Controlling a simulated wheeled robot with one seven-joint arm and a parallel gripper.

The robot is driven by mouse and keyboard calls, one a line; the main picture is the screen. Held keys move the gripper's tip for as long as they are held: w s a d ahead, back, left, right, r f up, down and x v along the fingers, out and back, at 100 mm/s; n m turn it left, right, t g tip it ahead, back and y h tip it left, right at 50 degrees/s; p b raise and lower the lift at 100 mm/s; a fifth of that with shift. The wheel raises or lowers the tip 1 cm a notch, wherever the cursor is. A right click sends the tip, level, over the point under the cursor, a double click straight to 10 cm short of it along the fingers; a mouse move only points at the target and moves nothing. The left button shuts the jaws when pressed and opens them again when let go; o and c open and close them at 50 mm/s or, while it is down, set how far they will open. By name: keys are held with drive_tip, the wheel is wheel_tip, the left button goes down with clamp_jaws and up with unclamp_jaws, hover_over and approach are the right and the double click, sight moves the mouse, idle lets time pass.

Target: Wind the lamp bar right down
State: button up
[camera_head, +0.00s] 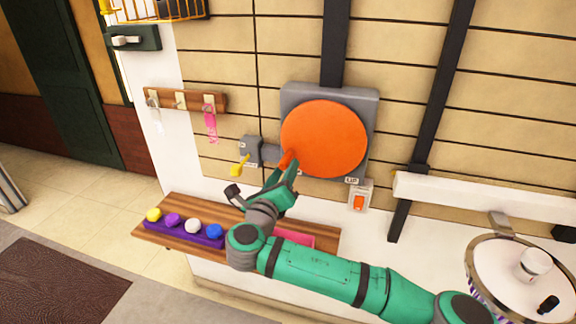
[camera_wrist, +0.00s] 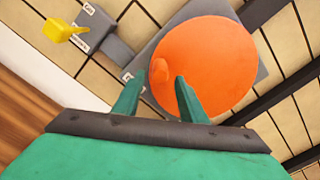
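A large orange disc (camera_head: 325,140) is mounted on a grey plate (camera_head: 372,100) on the tiled wall. A small orange knob (camera_head: 287,160) stands out at its lower left; it also shows in the wrist view (camera_wrist: 159,70). My gripper (camera_head: 283,176) is at the disc's lower left edge. In the wrist view my gripper (camera_wrist: 155,88) has its fingers spread apart, with the knob just ahead of and between the tips; I cannot tell whether they touch it. A yellow lever (camera_head: 239,167) sits on a grey block (camera_head: 255,149) left of the disc. I cannot identify the lamp bar.
A switch box (camera_head: 359,197) with an orange button sits below an "UP" label. A wooden shelf (camera_head: 165,236) below holds a purple tray (camera_head: 185,231) with several coloured knobs. A hook rail (camera_head: 187,100) holds a pink tag (camera_head: 211,122). A round-topped thing (camera_head: 515,285) stands lower right.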

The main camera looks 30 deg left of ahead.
drive_tip(key=s+d, duration=0.1)
drive_tip(key=s, duration=0.5)
drive_tip(key=shift+s+d, duration=0.15)
drive_tip(key=shift+s, duration=0.1)
